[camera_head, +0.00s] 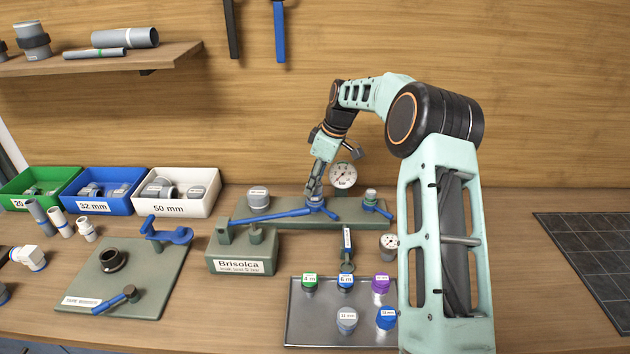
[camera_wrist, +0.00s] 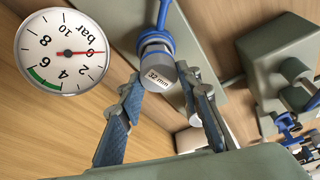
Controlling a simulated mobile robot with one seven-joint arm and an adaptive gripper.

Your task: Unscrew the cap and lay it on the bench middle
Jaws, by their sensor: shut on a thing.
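The grey cap marked 32 mm (camera_wrist: 160,75) sits at the end of a fitting with a blue collar in the wrist view. My gripper (camera_wrist: 158,88) has its two blue-padded fingers on either side of the cap and is shut on it. In the head view my gripper (camera_head: 314,191) points down at the middle of the green manifold base (camera_head: 290,219), and its fingers hide most of the cap. The wooden bench (camera_head: 225,318) has bare wood in front of the manifold.
A pressure gauge (camera_head: 343,176) stands close to the right of my gripper. A grey 50 mm cap (camera_head: 258,199) and a smaller capped outlet (camera_head: 370,196) flank it. The Brisolca block (camera_head: 240,250) and a metal tray (camera_head: 308,325) of coloured caps stand in front.

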